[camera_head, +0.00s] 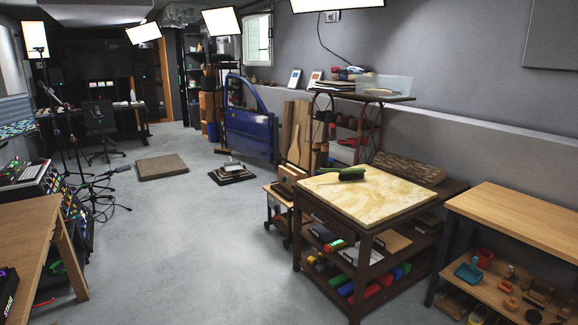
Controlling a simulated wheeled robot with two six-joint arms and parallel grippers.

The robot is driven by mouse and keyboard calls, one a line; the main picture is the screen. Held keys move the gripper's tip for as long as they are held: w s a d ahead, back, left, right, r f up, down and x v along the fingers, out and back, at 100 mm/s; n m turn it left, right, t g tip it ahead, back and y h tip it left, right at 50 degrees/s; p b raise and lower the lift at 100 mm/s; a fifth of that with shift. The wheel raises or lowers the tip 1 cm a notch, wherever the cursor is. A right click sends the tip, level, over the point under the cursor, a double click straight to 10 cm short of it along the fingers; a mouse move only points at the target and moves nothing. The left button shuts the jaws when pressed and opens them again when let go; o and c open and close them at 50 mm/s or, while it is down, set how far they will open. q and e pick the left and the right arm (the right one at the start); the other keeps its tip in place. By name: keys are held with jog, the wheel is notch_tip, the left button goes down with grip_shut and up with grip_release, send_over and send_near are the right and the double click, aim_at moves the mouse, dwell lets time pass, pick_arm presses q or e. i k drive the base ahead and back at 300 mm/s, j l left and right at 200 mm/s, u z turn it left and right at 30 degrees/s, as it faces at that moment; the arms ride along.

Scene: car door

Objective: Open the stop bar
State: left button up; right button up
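A blue car door (250,130) stands upright in the back middle of the head view, with its empty window frame at the top. A small stand with a light top on a dark stepped base (231,173) sits on the floor in front of it, a little to the left. I cannot make out a stop bar on the door at this distance. Neither of my grippers is in view.
Open grey floor (185,240) runs from the front toward the door. A table with a yellowish top (340,200) and a wooden bench (530,215) stand on the right. A wooden table (25,235) is on the left. A low square block (162,166) lies on the floor.

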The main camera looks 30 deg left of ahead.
aim_at(279, 157)
jog(key=i+j+u, duration=0.3)
jog(key=i+u, duration=0.2)
jog(key=u, duration=0.15)
jog(key=i+j+u, duration=0.3)
jog(key=i+u, duration=0.15)
jog(key=i+j+u, duration=0.15)
jog(key=i+u, duration=0.8)
jog(key=i, duration=1.65)
jog(key=i+z, duration=0.15)
jog(key=i, duration=0.4)
jog(key=i+z, duration=0.15)
jog(key=i, duration=0.4)
jog(key=i+j+z, duration=0.15)
jog(key=i, duration=0.4)
jog(key=i+z, duration=0.25)
jog(key=i, duration=0.2)
jog(key=i+z, duration=0.2)
jog(key=i, duration=0.25)
jog(key=i+j+z, duration=0.25)
jog(key=i, duration=0.2)
jog(key=i+j+z, duration=0.2)
jog(key=i, duration=0.2)
